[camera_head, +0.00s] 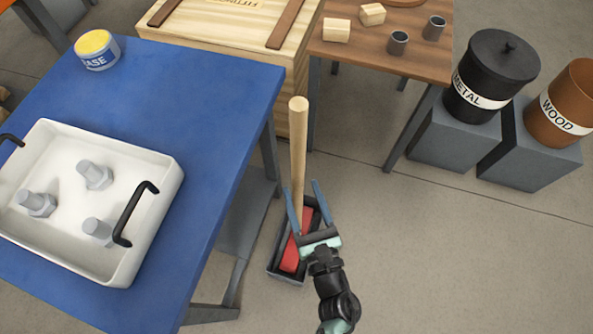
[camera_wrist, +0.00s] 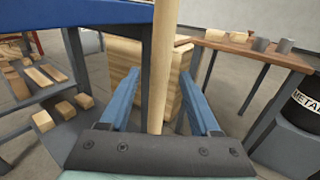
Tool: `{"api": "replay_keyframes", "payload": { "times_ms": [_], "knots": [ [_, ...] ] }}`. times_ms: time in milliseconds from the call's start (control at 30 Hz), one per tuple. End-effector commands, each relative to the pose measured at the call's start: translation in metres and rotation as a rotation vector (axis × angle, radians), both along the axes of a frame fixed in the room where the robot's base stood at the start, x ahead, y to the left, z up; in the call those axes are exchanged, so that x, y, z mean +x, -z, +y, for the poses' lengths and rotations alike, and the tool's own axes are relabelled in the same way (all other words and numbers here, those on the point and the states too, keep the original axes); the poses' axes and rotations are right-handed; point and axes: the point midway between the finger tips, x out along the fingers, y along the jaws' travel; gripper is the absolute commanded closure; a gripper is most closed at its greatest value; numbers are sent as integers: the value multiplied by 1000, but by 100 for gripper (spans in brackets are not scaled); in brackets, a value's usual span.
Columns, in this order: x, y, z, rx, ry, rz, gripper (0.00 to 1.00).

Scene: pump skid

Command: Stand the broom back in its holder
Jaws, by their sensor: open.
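The broom has a pale wooden handle (camera_head: 298,150) that stands upright, and a red head (camera_head: 291,254) at its foot. The head sits inside a dark open-topped holder box (camera_head: 285,277) on the floor beside the blue table. My gripper (camera_head: 305,205) is open, with its two blue fingers pointing up the picture near the lower handle. In the wrist view the handle (camera_wrist: 159,85) rises between the two open fingers (camera_wrist: 163,105), with a gap on each side. My gripper hides part of the broom head and holder in the head view.
A blue table (camera_head: 200,100) at the left bears a white tray (camera_head: 150,235) with bolts and a tin (camera_head: 97,50). A wooden crate (camera_head: 235,35) and a brown table (camera_head: 430,60) stand behind. Black (camera_head: 490,75) and brown (camera_head: 570,100) bins stand right. Floor right of the holder is clear.

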Motion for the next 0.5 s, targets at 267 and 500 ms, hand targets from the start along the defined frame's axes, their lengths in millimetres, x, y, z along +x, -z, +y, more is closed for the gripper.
{"api": "replay_keyframes", "payload": {
  "times_ms": [267, 500],
  "knots": [
    [-44, 0, -12, 1, -1, 0, 37],
    [-53, 0, -14, 1, -1, -2, 37]
  ]
}}
